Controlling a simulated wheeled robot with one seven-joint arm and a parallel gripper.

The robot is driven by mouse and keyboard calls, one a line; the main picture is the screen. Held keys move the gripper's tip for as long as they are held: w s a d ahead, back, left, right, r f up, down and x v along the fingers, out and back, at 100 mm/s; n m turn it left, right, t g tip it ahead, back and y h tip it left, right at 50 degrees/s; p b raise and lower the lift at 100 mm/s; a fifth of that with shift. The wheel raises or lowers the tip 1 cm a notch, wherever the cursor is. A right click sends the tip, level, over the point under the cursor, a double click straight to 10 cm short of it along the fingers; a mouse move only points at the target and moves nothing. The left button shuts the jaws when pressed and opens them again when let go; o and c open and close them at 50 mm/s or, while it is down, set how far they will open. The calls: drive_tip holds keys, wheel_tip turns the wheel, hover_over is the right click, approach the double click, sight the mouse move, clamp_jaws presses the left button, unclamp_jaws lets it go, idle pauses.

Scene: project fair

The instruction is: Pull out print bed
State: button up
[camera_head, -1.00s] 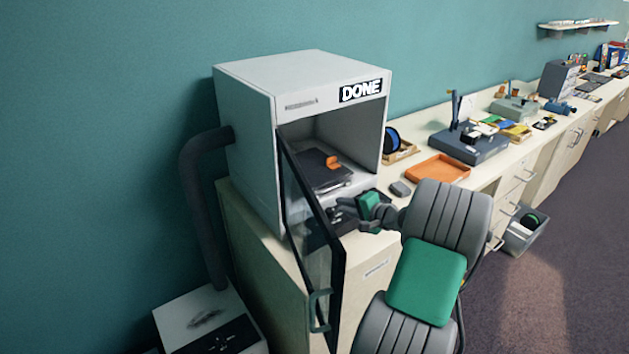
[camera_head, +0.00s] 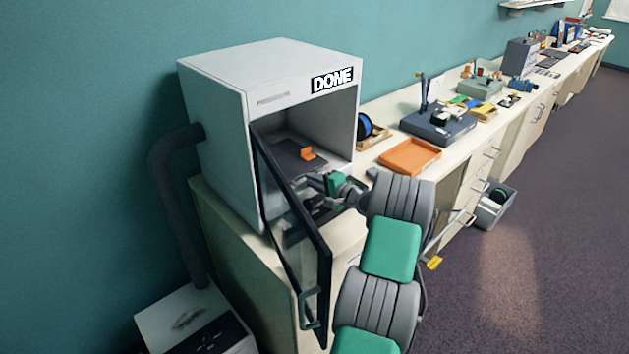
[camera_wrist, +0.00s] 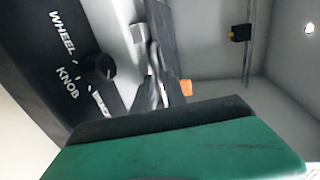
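The printer cabinet (camera_head: 215,105) is a white box marked DONE, with its glass door (camera_head: 290,225) swung open toward me. Inside, the dark print bed (camera_head: 283,152) lies flat with a small orange print (camera_head: 307,154) on it. My gripper (camera_head: 312,184) is at the cabinet's opening, by the bed's front edge. In the wrist view the bed (camera_wrist: 166,35) shows as a dark slanted band, with the orange print (camera_wrist: 186,88) beside it. The fingertips are small and partly hidden there; I cannot tell whether they touch or hold the bed.
A black panel lettered WHEEL KNOB with a round knob (camera_wrist: 98,68) is close to my gripper. The open door stands left of my arm. An orange tray (camera_head: 410,156) and a dark blue device (camera_head: 438,128) lie on the counter to the right. A grey bin (camera_head: 491,207) stands on the floor.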

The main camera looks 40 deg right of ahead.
clamp_jaws()
drive_tip(key=shift+s, duration=0.1)
idle(1.0)
